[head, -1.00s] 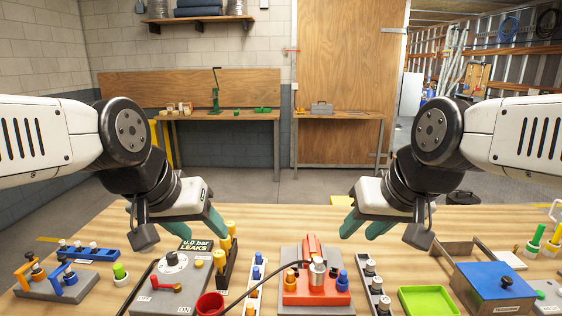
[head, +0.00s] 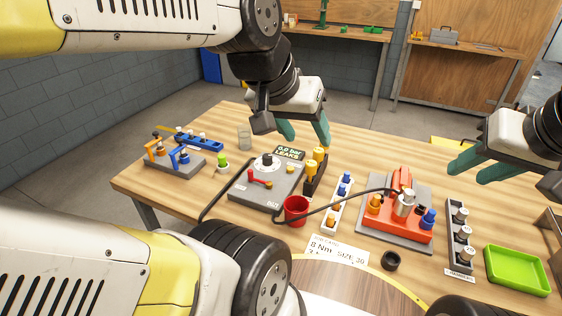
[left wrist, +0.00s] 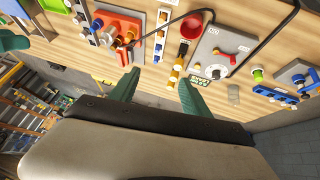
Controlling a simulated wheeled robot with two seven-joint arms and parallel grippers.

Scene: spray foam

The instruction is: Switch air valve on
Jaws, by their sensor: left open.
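The grey air panel (head: 262,193) lies on the wooden table, left of centre. The red valve lever (head: 258,182) lies on its face between small labels, too small to read reliably. A dial (head: 267,161) and a sign reading "0.0 bar LEAKS" (head: 289,154) are behind it. My left gripper (head: 304,131) is open and empty, above and beyond the panel's far edge. In the left wrist view, the red lever (left wrist: 232,59) is beyond the open fingers, to the right. My right gripper (head: 474,166) is open and empty above the table's right side.
A red cup (head: 296,210) stands at the panel's right corner, with a dark hose passing near it. Yellow-topped pegs (head: 318,164) stand beside the panel. A red fixture (head: 397,217), a grey peg rack (head: 459,235) and a green tray (head: 517,270) are to the right.

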